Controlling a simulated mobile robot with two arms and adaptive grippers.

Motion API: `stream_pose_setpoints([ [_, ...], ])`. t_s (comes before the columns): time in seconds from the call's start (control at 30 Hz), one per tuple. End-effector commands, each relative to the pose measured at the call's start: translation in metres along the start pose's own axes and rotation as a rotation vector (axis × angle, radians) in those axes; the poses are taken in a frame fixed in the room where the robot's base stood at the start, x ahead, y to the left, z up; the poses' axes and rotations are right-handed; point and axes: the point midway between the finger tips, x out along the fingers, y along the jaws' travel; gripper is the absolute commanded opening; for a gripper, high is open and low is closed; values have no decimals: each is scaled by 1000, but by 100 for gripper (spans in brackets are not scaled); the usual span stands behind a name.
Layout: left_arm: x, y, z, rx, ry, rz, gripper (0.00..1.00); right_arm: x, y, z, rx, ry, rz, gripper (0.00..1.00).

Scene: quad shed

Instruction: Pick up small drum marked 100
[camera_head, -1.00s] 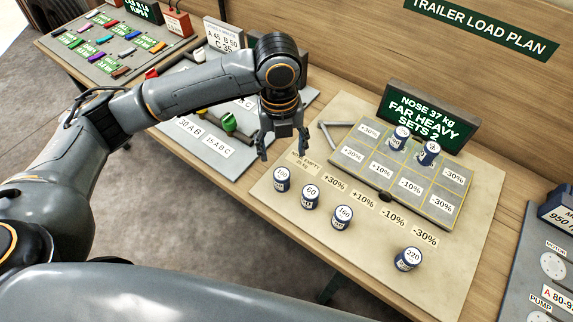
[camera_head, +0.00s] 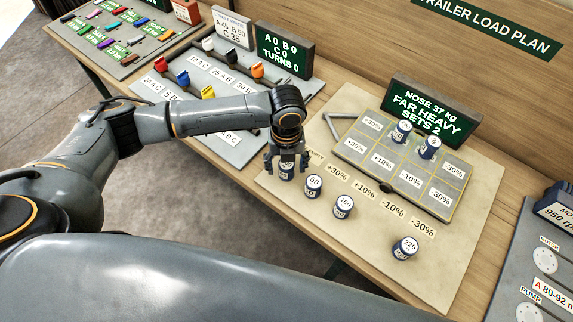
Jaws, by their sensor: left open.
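Whether the fingers touch the drum cannot be told. My right gripper is not in view.
Drums marked 60 (camera_head: 314,186), 160 (camera_head: 343,207) and 220 (camera_head: 404,248) stand on the pale board. Two more drums stand on the grey grid tray (camera_head: 437,209), before a green sign (camera_head: 432,108). Switch panels lie to the left.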

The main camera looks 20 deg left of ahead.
Motion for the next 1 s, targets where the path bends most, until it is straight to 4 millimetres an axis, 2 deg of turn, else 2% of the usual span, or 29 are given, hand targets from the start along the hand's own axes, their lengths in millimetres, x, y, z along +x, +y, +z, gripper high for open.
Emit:
stream_pose_setpoints([
  [0.13,13,0,0,1,0,0,65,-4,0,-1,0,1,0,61],
  [0.37,15,0,0,1,-2,-1,65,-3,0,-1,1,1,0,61],
  [0.67,14,0,0,0,-2,-1,6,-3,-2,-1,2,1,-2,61],
  [1.0,12,0,1,0,-2,-2,4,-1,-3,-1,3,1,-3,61],
])
